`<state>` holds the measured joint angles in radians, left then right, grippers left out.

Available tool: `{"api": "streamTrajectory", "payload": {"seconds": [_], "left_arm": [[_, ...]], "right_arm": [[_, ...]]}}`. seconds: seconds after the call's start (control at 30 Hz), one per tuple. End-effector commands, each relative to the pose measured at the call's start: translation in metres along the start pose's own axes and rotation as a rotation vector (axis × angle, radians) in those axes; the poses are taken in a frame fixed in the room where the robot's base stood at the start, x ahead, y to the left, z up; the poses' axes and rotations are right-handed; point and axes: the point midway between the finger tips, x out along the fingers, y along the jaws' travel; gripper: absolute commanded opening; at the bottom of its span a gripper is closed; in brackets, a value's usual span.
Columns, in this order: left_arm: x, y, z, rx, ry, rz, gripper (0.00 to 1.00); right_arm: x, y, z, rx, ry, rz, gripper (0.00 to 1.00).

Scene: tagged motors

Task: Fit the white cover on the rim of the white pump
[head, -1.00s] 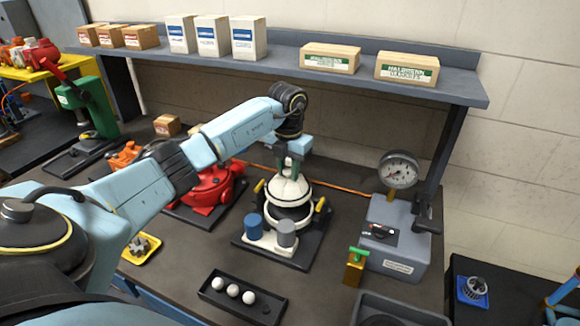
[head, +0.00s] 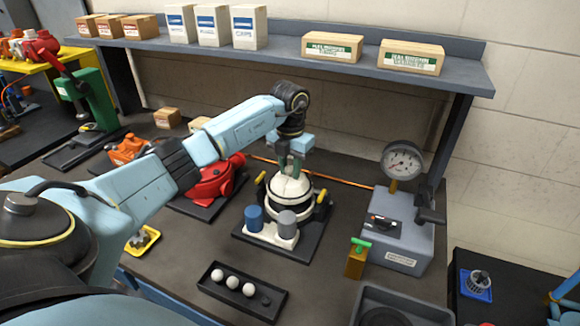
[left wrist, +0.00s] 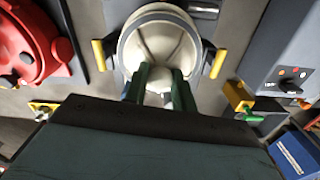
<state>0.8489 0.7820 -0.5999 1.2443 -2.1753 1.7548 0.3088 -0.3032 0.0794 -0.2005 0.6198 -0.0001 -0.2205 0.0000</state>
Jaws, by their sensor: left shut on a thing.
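The white cover (head: 291,186) is a domed cap in the head view, over the white pump (head: 287,213). In the left wrist view the cover (left wrist: 158,42) fills the top middle. My left gripper (head: 294,170) is shut on the top of the cover; its green fingers also show in the left wrist view (left wrist: 160,88). The cover looks roughly level and very close to the pump's dark-banded rim; I cannot tell whether it is fully seated. Yellow-ended clamps stand at both sides of the pump, the right one (head: 322,197). My right gripper is not in view.
The pump's black base (head: 302,252) carries a blue cylinder (head: 254,217) and a grey cylinder (head: 287,222) in front. A red pump (head: 210,183) stands left, a grey gauge box (head: 398,235) right. A black tray (head: 262,304) with white balls lies in front.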

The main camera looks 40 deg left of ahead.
Motion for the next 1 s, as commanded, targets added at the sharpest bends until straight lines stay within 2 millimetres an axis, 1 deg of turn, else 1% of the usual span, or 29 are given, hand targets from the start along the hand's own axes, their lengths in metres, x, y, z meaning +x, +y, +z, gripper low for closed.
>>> {"api": "streamTrajectory", "payload": {"seconds": [0.37,1.0], "left_arm": [[0.002,0.000,0.000,0.000,0.000,0.000,0.00],[0.018,0.000,0.000,0.000,0.000,0.000,0.00]], "right_arm": [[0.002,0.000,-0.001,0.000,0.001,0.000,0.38],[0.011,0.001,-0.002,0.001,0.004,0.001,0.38]]}}
